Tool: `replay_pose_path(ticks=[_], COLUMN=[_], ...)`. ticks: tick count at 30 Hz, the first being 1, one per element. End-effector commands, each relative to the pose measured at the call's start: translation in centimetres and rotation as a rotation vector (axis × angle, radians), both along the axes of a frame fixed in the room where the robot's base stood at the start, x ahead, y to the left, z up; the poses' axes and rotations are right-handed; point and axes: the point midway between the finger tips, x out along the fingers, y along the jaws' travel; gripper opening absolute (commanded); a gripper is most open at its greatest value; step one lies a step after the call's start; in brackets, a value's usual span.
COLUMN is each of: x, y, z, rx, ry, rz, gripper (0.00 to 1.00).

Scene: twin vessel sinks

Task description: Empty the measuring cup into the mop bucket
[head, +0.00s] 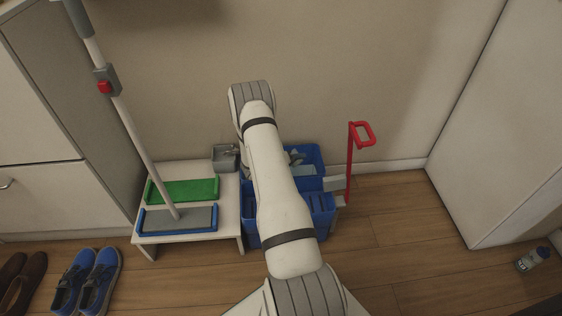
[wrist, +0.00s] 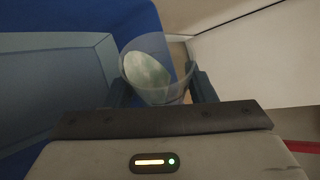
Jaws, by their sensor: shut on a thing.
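The clear measuring cup (wrist: 170,54) is held between the fingers of my gripper (wrist: 160,88) in the wrist view. A pale, whitish content shows inside it, its oval surface slanted against the cup's rim. The blue mop bucket (head: 319,232) stands on the floor by the wall in the head view, partly hidden behind my arm. Its blue wall (wrist: 132,22) fills the left and upper part of the wrist view, behind the cup. My arm hides most of the gripper and the cup in the head view.
A red handle (head: 349,165) rises at the bucket's right side. Left of the bucket, a low white stand (head: 190,241) bears a green tray (head: 183,190) and a mop. Blue shoes (head: 87,278) and a bottle (head: 532,259) are on the floor. White cabinets flank both sides.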

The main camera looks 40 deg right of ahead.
Motion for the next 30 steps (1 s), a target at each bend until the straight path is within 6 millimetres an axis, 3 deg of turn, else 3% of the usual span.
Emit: replay_pose_path(ticks=[30], x=[0.05], y=[0.04], z=[0.5], rx=[-0.024], ry=[0.122], rz=[-0.001], gripper=[0.28])
